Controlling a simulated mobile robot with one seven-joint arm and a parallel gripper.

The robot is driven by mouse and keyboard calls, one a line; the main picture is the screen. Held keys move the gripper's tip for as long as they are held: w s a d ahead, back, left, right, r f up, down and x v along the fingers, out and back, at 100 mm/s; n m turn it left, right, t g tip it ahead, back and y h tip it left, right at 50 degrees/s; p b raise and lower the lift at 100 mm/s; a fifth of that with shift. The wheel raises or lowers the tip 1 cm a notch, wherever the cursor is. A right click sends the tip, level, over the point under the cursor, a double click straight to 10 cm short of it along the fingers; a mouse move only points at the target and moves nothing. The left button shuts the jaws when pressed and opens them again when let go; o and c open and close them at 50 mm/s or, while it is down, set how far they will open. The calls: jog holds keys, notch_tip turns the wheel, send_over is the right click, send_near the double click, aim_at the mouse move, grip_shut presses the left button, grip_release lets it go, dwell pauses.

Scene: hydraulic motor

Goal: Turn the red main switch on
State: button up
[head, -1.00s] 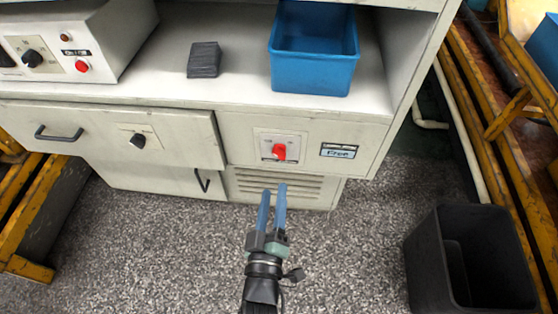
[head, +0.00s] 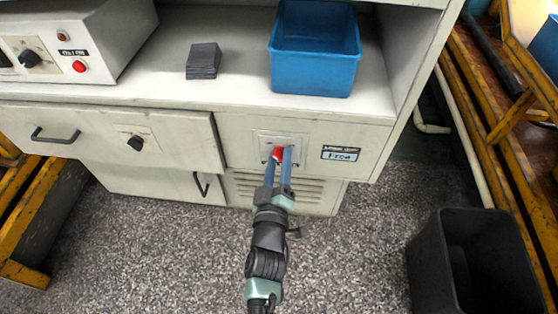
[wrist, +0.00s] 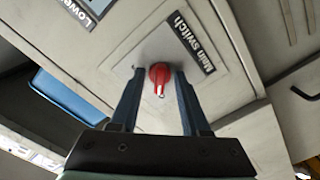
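The red main switch (head: 278,153) is a rotary knob on a pale square plate on the front of the grey bench. In the wrist view the red knob (wrist: 160,76) sits between the tips of my two blue fingers, beside a "Main Switch" label (wrist: 194,46). My gripper (head: 279,153) is at the knob, with one finger on each side. In the wrist view my gripper (wrist: 157,80) shows a small gap between each finger and the knob, so it looks open around it. The fingers partly hide the knob in the head view.
A blue bin (head: 315,70) and a dark stack (head: 203,60) rest on the bench shelf. A control box (head: 75,45) stands at the upper left. A black knob (head: 137,142) and handles are on the bench front. A black waste bin (head: 430,265) stands on the floor at right.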

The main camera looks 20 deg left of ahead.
grip_shut()
jog(key=m, duration=0.4)
jog(key=shift+m, duration=0.4)
jog(key=m, duration=0.4)
jog(key=shift+m, duration=0.3)
jog(key=m, duration=0.4)
jog(key=shift+a+m, duration=0.1)
jog(key=shift+m, duration=0.2)
jog(key=shift+s+m+b, duration=0.1)
jog(key=shift+m+b, duration=0.35)
jog(key=shift+m, duration=1.45)
